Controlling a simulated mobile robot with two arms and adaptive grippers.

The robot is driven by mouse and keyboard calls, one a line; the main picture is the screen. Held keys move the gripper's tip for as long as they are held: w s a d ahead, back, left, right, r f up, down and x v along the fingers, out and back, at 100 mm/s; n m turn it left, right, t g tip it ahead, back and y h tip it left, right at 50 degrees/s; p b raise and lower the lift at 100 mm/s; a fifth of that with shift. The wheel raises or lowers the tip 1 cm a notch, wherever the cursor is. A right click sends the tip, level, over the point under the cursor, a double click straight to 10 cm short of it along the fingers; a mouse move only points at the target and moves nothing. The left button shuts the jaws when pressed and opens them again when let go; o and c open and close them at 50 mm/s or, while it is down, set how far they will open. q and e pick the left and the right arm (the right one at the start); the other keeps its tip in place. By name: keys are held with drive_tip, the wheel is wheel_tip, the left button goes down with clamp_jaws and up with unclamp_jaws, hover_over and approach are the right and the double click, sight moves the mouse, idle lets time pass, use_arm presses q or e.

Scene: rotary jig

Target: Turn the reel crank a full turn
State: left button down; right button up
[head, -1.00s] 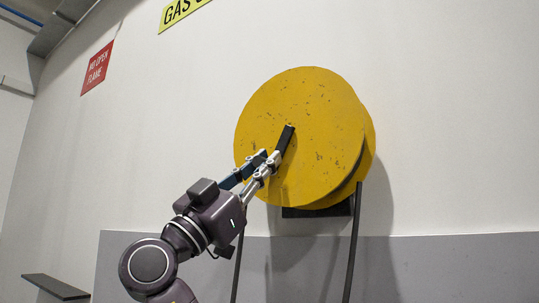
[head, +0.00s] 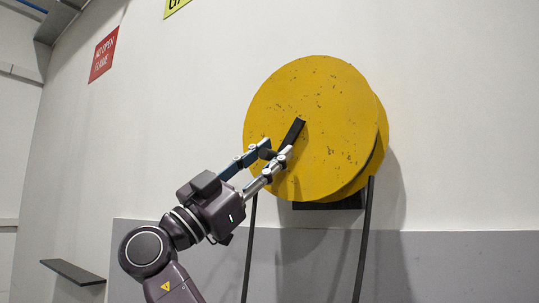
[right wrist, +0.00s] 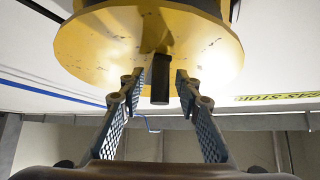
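The yellow reel (head: 335,115) is mounted on the wall, with its round face towards me. Its dark crank (head: 294,131) runs from near the middle of the face down and left. My right gripper (head: 276,151) is at the crank's lower end, with its fingers spread apart. In the right wrist view the black crank handle (right wrist: 160,78) stands between the two fingertips (right wrist: 158,84), with a visible gap on each side. The reel's yellow rim (right wrist: 110,50) fills the top of that view. My left gripper is not in view.
A red sign (head: 103,55) and a yellow sign (head: 175,5) are on the wall. A dark shelf (head: 72,271) juts out at the lower left. Dark posts or hoses (head: 363,240) hang below the reel. The wall right of the reel is clear.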

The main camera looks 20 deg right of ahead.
drive_tip(key=v, duration=1.2)
